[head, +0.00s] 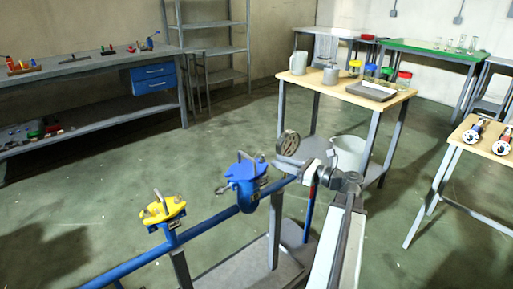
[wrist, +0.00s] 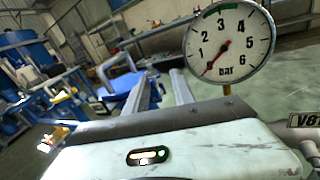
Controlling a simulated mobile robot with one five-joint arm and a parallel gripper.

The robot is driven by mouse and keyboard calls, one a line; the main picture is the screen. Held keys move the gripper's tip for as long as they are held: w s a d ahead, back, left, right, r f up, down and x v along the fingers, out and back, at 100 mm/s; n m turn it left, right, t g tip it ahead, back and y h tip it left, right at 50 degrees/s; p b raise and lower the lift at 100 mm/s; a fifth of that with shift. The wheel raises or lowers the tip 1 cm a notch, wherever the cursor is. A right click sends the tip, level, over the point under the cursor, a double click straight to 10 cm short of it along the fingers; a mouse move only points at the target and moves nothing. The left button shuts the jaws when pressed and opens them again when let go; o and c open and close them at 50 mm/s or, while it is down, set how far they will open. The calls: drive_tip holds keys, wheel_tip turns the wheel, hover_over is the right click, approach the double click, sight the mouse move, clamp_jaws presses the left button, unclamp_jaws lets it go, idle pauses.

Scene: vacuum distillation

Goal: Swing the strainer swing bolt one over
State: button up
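The blue strainer (head: 246,182) stands on the blue pipe near the centre of the head view, with a blue lid on top. One grey swing bolt (head: 223,189) sticks out at its left side, and more grey bolt hardware shows on the lid. In the wrist view a blue body (wrist: 122,84) lies beyond my fingers, but its bolts are too small to tell apart. My gripper (wrist: 162,88) has its two grey fingers apart with nothing seen between them.
A pressure gauge (wrist: 231,42) stands close to my gripper; it also shows in the head view (head: 289,143). A yellow-topped fitting (head: 162,209) sits left on the blue pipe (head: 205,226). A wooden table (head: 335,84) with jars and a bucket (head: 349,150) are behind. Floor at left is clear.

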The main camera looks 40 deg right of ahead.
sight(262, 162)
drive_tip(key=a+r+x, duration=0.1)
drive_tip(key=x, duration=0.8)
drive_tip(key=shift+a+r+n+y, duration=0.3)
drive_tip(key=shift+a+r, duration=0.05)
drive_tip(key=shift+a, duration=0.1)
drive_tip(key=shift+w, duration=0.1)
clamp_jaws()
drive_tip(key=shift+a+r+n+p, duration=0.15)
drive_tip(key=shift+a+n+p, duration=0.15)
drive_tip(key=shift+p, duration=0.3)
drive_tip(key=shift+a+f+n+g, duration=0.1)
drive_tip(key=shift+f+n+g, duration=0.2)
drive_tip(key=shift+g, duration=0.1)
